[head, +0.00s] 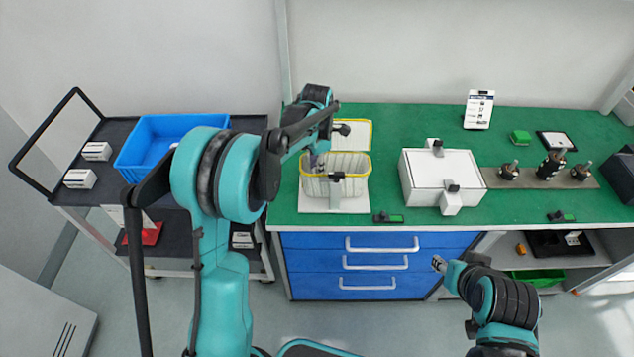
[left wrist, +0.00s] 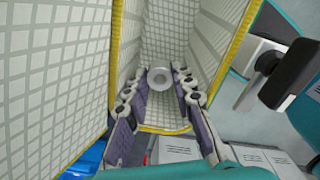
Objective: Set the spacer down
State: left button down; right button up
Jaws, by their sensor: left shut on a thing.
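The spacer (left wrist: 160,78) is a pale grey ring with a hole, seen in the left wrist view. My left gripper (left wrist: 158,82) is shut on it, with one finger on each side. The gripper reaches into a white, grid-lined container with a yellow rim (head: 362,178), whose rim also shows in the left wrist view (left wrist: 116,50). Whether the spacer touches the container's floor I cannot tell. In the head view the left gripper (head: 314,160) is small at the container, and the spacer cannot be made out. My right gripper (head: 439,263) is low in front of the blue drawers, its opening unclear.
The container's raised lid (head: 352,135) stands behind it on the green bench (head: 400,125). A closed white box (head: 440,172) with clamps stands to the right. A blue bin (head: 150,135) sits on the dark cart at left. The green surface behind the white box is clear.

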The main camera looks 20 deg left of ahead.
pick_arm(q)
jog(key=shift+f+b, duration=0.65)
jog(key=shift+f, duration=2)
jog(key=shift+f, duration=0.15)
jog(key=c, duration=1.6)
grip_release()
jog(key=shift+o, duration=0.2)
